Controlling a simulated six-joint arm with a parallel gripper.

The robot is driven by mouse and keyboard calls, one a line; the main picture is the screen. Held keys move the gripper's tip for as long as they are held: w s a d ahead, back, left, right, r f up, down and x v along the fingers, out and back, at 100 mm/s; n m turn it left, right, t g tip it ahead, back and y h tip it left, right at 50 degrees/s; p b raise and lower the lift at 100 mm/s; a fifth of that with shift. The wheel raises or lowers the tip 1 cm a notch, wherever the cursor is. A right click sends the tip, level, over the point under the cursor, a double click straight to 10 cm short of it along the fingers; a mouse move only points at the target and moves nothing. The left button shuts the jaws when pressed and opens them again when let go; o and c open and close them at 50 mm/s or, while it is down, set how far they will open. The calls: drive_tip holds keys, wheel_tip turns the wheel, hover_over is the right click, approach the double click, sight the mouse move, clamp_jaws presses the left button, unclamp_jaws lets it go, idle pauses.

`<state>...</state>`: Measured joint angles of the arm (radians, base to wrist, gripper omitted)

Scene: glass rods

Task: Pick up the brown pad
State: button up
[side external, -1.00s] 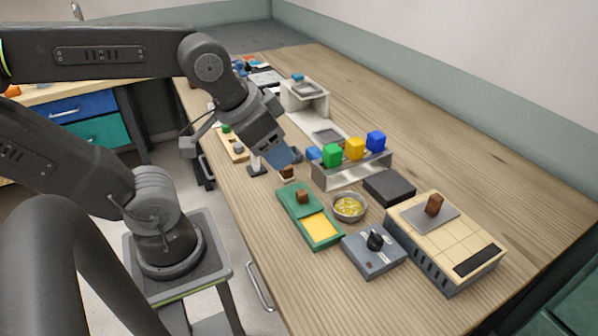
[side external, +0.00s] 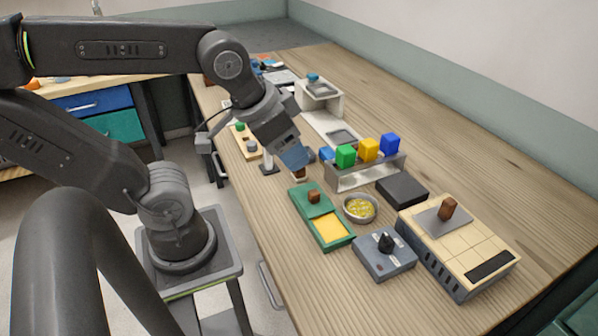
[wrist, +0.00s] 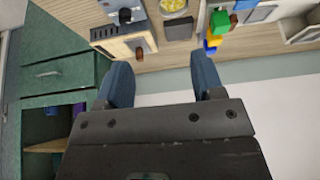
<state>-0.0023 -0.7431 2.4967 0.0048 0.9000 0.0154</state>
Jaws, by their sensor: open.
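A small brown, pale-edged piece (side external: 299,173), possibly the brown pad, shows on the table just below my gripper (side external: 295,160) in the side view. The gripper's blue fingers partly cover it, and I cannot tell whether they touch it. Other brown pieces are a block (side external: 314,197) on the green tray and a block (side external: 447,208) on the grey plate. The latter block also shows in the wrist view (wrist: 139,52). In the wrist view my gripper (wrist: 162,65) is open, with nothing seen between its fingers.
The green tray (side external: 338,243), a bowl of yellow bits (side external: 360,208), a grey knob box (side external: 385,255), a black box (side external: 402,188) and a beige tiled device (side external: 460,245) stand nearby. A grey rack (side external: 350,182) holds coloured blocks. The table's right side is clear.

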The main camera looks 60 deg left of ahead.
drive_tip(key=w+a+f+m+g+y, duration=0.35)
drive_tip(key=w+a+m, duration=0.4)
drive_tip(key=m, duration=0.25)
drive_tip(key=m+g, duration=0.2)
drive_tip(key=m, duration=0.6)
hover_over(299, 172)
drive_tip(key=shift+y, duration=0.45)
wheel_tip(299, 172, down, 14)
drive_tip(key=shift+r, duration=0.25)
drive_tip(key=shift+w+d+x, duration=0.1)
drive_tip(key=shift+w+x, duration=0.05)
drive_tip(key=shift+x, duration=1.35)
drive_tip(key=shift+w+d+x, duration=0.1)
drive_tip(key=shift+w+x, duration=0.05)
drive_tip(key=shift+x, duration=1.35)
drive_tip(key=c, duration=1)
